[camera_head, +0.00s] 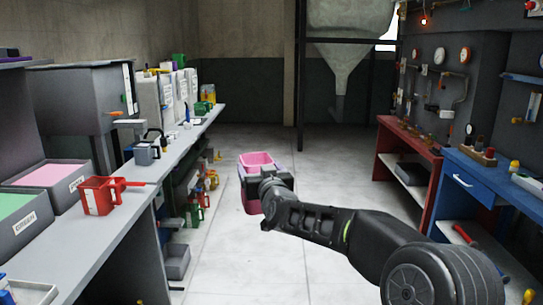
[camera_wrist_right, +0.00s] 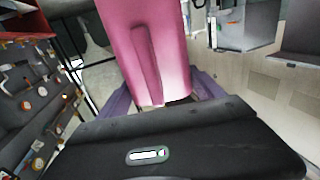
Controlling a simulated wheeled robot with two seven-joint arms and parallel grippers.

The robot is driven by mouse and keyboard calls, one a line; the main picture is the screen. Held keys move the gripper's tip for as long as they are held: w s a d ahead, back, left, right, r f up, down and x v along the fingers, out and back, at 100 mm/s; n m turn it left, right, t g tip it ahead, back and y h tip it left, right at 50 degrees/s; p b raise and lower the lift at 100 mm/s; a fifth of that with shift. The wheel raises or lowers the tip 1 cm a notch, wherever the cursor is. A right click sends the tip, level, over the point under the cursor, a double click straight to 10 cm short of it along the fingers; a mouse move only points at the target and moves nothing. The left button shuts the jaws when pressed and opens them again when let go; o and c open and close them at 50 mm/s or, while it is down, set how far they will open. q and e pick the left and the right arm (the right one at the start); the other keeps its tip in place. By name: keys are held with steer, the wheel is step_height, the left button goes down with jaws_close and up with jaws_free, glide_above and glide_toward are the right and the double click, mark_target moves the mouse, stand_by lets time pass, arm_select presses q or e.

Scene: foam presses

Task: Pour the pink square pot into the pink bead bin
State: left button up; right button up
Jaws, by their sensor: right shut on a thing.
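The pink square pot (camera_head: 256,158) is held up over the floor aisle in the head view, its open top facing up and roughly upright. My right gripper (camera_head: 268,180) is shut on it from the near side and hides part of it. In the right wrist view the pink pot (camera_wrist_right: 145,45) stands between the two fingers (camera_wrist_right: 160,100). What is inside the pot cannot be made out. The pink bead bin (camera_head: 68,193), a grey box with a pink filling, sits on the left bench, well to the left of the pot. My left gripper is out of view.
A grey bin with green filling (camera_head: 30,232) stands in front of the pink one. A red pot with a handle (camera_head: 98,196) and a grey pot (camera_head: 145,154) stand on the left bench (camera_head: 120,222). Red (camera_head: 410,145) and blue (camera_head: 480,182) benches line the right. The aisle floor is clear.

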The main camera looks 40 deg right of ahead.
steer(key=w+a+f+n+t+y+p, duration=0.1)
steer(key=a+f+n+y, duration=0.15)
steer(key=a+f, duration=0.85)
steer(key=w+a+f+n+y+p, duration=0.1)
steer(key=a+f+y, duration=0.2)
steer(key=a+f, duration=0.75)
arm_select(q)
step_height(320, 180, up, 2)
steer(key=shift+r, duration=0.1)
arm_select(e)
steer(key=s+a+f+y, duration=0.1)
steer(key=s+a+f, duration=0.1)
steer(key=a, duration=0.2)
steer(key=s+a+f+n+y, duration=0.1)
steer(key=s+a+f, duration=0.1)
steer(key=a, duration=0.2)
steer(key=shift+s+a+f+t, duration=0.3)
steer(key=shift+f, duration=0.05)
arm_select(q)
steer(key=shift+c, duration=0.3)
